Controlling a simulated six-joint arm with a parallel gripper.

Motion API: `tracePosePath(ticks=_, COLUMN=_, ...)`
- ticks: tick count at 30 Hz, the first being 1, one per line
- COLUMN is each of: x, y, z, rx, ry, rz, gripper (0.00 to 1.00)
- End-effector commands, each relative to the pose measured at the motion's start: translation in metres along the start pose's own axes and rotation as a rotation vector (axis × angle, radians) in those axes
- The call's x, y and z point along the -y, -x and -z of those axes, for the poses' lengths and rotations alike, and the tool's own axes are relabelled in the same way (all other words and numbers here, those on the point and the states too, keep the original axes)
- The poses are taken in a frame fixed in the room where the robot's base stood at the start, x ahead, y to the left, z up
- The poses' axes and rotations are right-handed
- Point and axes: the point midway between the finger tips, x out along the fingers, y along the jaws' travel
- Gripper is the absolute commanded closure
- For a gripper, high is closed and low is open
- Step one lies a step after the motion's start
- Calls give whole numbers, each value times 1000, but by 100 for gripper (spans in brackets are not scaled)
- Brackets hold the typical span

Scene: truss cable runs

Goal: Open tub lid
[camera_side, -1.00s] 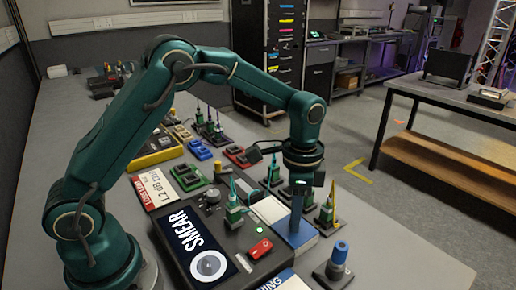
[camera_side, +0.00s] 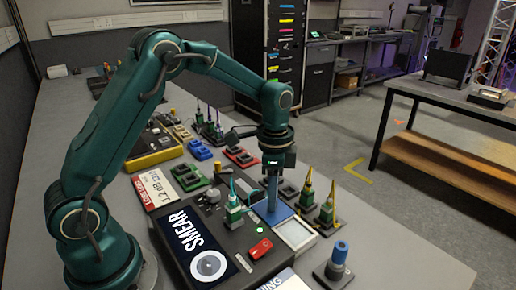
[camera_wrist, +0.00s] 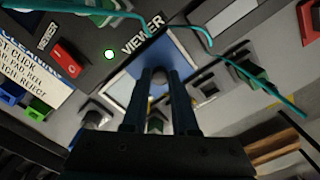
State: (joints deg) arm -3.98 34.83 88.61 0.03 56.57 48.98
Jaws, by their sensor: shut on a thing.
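The blue tub lid (camera_side: 262,212) lies flat beside the green posts in the side view. It also shows in the wrist view (camera_wrist: 183,52), with a round grey knob (camera_wrist: 159,76) on it. My gripper (camera_side: 271,205) points down at the lid and is shut on its knob; the fingertips (camera_wrist: 160,78) meet there in the wrist view. The white tub (camera_side: 297,233) shows uncovered at the near right edge of the lid; its inside looks pale and empty. The fingers hide part of the lid.
A black box marked SMEAR (camera_side: 205,243) with a red switch (camera_side: 260,249) stands at left. Yellow-tipped posts (camera_side: 327,214) and a blue-capped post (camera_side: 339,255) stand at right. Teal cables (camera_wrist: 262,88) cross the wrist view.

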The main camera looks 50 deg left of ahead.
Motion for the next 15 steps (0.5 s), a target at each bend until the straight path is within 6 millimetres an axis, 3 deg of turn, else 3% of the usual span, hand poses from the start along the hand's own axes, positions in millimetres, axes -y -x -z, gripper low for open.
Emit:
tracePosePath(ticks=3, x=0, y=2, z=1, rx=-3, ry=0, rz=1, gripper=100)
tracePosePath(ticks=4, x=0, y=2, z=1, rx=-3, ry=0, rz=1, gripper=69)
tracePosePath(ticks=6, x=0, y=2, z=1, rx=-3, ry=0, rz=1, gripper=43)
tracePosePath(ticks=15, x=0, y=1, z=1, rx=-1, ry=0, rz=1, gripper=43)
